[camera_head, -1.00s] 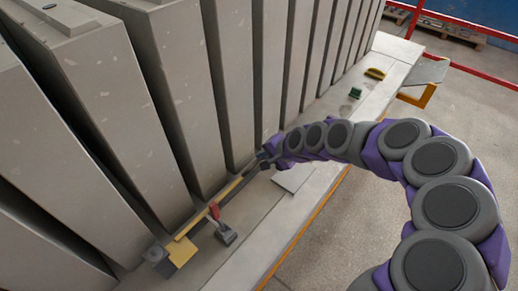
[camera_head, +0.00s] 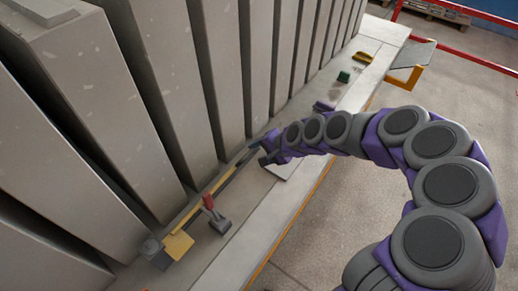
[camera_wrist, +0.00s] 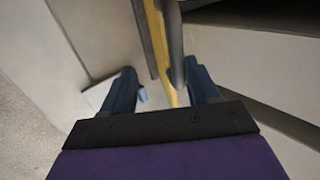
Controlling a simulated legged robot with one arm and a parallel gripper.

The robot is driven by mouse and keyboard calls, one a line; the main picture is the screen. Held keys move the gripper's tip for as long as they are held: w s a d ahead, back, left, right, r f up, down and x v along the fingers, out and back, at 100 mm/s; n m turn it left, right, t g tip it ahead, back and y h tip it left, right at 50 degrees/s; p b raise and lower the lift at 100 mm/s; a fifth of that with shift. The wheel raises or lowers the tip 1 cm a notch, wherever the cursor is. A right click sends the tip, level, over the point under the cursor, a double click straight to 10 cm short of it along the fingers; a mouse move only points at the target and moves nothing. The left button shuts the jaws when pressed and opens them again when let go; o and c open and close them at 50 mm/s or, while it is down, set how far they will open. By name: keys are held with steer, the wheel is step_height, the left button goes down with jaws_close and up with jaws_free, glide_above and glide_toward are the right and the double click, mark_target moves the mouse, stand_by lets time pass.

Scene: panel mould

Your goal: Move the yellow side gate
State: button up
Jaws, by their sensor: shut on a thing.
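The yellow side gate (camera_head: 212,194) is a long thin yellow bar with a dark rail along it. It lies low along the feet of the grey panels. Its near end meets a yellow plate (camera_head: 178,244) and a grey block. My gripper (camera_head: 266,150) is at the bar's far end, shut on it. In the wrist view the yellow bar (camera_wrist: 156,40) and a dark rod run between the two fingers of my gripper (camera_wrist: 162,84). The exact contact is hard to see.
Tall grey panels (camera_head: 150,100) stand in a row to the left. A red-handled clamp (camera_head: 217,219) stands on the pale ledge beside the gate. Small green (camera_head: 344,77) and yellow (camera_head: 362,57) items lie farther along the ledge. Open floor (camera_head: 440,100) lies to the right.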

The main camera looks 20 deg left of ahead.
steer(key=shift+w+r, duration=0.2)
steer(key=shift+r, duration=0.05)
stand_by(0.4)
steer(key=p+v, duration=0.3)
steer(key=v, duration=1.4)
steer(key=shift+s, duration=0.15)
